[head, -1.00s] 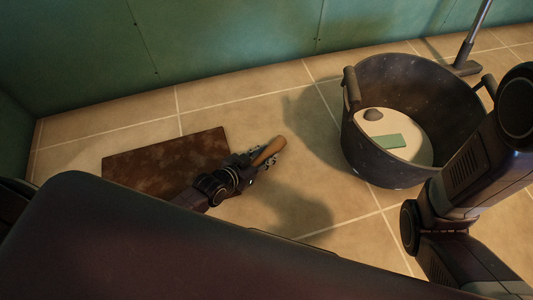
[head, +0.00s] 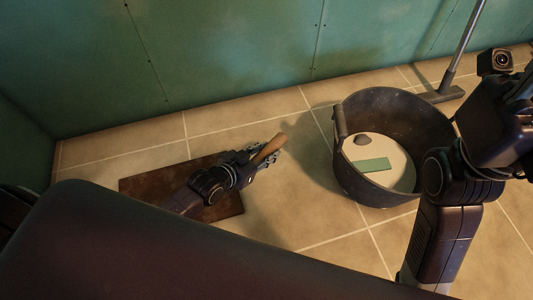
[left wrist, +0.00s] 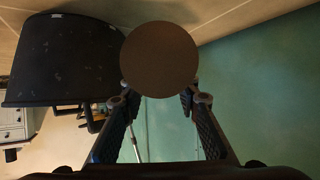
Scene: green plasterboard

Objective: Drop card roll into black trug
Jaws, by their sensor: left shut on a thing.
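The card roll (head: 268,149) is a brown tube held in my left gripper (head: 262,160), which is shut on it above the floor, left of the trug. In the left wrist view the roll's round brown end (left wrist: 159,59) sits between the two fingers (left wrist: 160,100).
A rusty brown plate (head: 145,186) lies on the tiled floor under my left arm. A grey pole with a flat foot (head: 443,94) stands behind the trug. Green boards (head: 220,50) line the back wall. Bare tiles lie between the plate and the trug.

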